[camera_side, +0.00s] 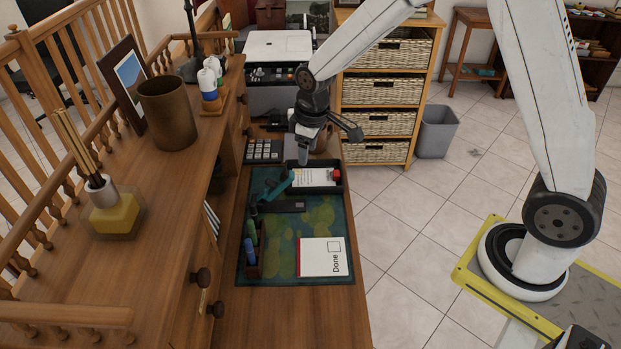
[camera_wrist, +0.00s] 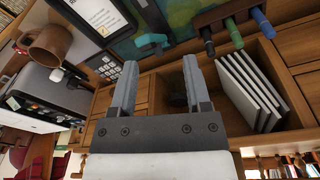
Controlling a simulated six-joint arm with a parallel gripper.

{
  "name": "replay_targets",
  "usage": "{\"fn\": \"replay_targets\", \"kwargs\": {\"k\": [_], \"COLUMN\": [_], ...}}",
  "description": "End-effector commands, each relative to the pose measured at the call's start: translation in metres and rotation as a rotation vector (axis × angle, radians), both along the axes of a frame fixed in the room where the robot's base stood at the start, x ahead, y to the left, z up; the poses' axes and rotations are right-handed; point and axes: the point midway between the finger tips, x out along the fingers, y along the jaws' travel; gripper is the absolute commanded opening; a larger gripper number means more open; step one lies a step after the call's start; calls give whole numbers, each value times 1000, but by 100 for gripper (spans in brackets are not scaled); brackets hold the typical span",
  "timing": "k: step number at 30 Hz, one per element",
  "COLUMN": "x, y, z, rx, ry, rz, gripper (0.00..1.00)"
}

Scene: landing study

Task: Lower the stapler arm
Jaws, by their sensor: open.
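The stapler (camera_side: 277,187) is teal and sits on the green desk mat (camera_side: 321,222) in the side view. Its teal arm appears tilted up, with a dark part beside its lower end; the hinge is too small to make out. In the wrist view the teal stapler (camera_wrist: 150,42) shows just past the fingertips, partly in view. My gripper (camera_side: 325,142) is above the desk, behind and to the right of the stapler in the side view. Its two grey fingers (camera_wrist: 162,66) are apart, with nothing between them, and do not appear to touch the stapler.
A black tray with a paper (camera_side: 316,177) lies close to the stapler. A calculator (camera_side: 263,151) and the raised wooden shelf (camera_side: 150,215) border the area.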

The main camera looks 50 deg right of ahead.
Motion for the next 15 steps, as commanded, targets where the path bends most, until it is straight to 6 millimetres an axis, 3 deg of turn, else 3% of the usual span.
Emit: {"fn": "replay_targets", "kwargs": {"k": [6, 15], "x": [47, 96], "y": [8, 20], "z": [-21, -55], "rx": [-13, -24], "ry": [41, 91], "rz": [132, 307], "gripper": [62, 62]}}
